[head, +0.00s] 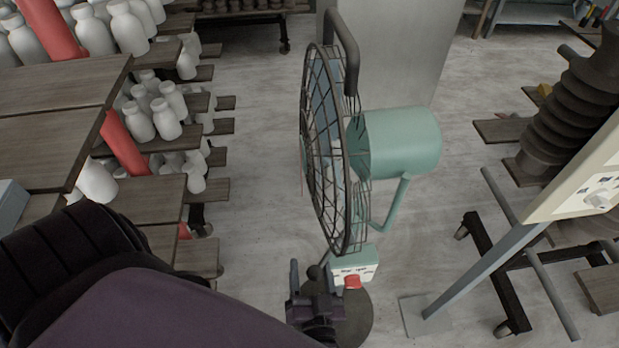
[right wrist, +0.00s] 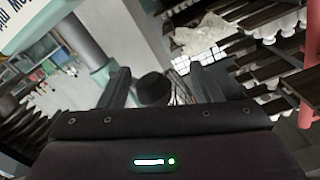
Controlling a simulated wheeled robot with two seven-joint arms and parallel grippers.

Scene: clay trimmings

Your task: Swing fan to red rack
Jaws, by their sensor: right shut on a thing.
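The fan (head: 400,143) has a teal motor housing and a dark wire cage (head: 325,150). It stands on a dark round base in the middle of the head view, its cage facing left. A teal control box (head: 355,266) with a red switch sits low on it. My right gripper (head: 312,285) is shut on a dark round knob beside this box. The knob (right wrist: 153,88) also shows between the fingers in the right wrist view (right wrist: 162,85). The red rack (head: 122,142), with red posts and wooden shelves, stands to the left. My left gripper is not in view.
White bottles (head: 127,28) crowd the rack's shelves. A slanted grey post with a cream panel (head: 575,180) stands right of the fan, by a dark wheeled frame (head: 490,265). A grey column (head: 395,50) is behind the fan. Bare floor lies between rack and fan.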

